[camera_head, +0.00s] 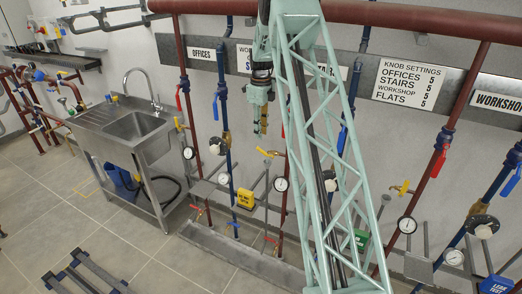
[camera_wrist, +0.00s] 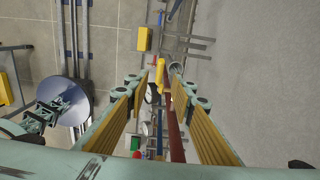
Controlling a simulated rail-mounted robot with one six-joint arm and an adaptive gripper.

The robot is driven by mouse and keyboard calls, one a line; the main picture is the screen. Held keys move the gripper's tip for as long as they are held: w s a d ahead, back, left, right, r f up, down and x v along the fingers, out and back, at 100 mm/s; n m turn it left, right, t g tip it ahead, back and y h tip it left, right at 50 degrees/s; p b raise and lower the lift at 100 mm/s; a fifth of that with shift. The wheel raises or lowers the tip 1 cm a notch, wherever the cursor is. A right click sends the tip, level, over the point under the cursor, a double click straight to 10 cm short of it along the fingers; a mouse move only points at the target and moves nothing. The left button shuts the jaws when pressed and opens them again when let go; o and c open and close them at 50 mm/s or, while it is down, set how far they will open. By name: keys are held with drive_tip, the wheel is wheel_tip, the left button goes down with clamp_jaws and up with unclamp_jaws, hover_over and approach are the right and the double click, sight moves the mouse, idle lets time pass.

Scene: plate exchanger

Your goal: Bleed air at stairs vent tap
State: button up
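My gripper (camera_head: 261,128) hangs pointing down in front of the wall pipes in the head view. In the wrist view its yellow-padded fingers (camera_wrist: 160,92) are spread apart with nothing between the pads. A small yellow-handled tap (camera_head: 267,152) shows just below my gripper in the head view, on the pipework near a gauge. In the wrist view a yellow piece (camera_wrist: 160,75), probably that handle, lies beyond and between the fingertips, apart from them.
Other yellow taps sit at left (camera_head: 180,124) and right (camera_head: 402,188). A gauge (camera_head: 282,184), a yellow box (camera_head: 245,199) and red and blue pipes crowd the wall. A steel sink (camera_head: 135,124) stands left. The tiled floor (camera_head: 150,250) in front is partly clear.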

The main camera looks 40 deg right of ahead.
sight(261, 149)
drive_tip(key=shift+f, duration=5.05)
clamp_jaws()
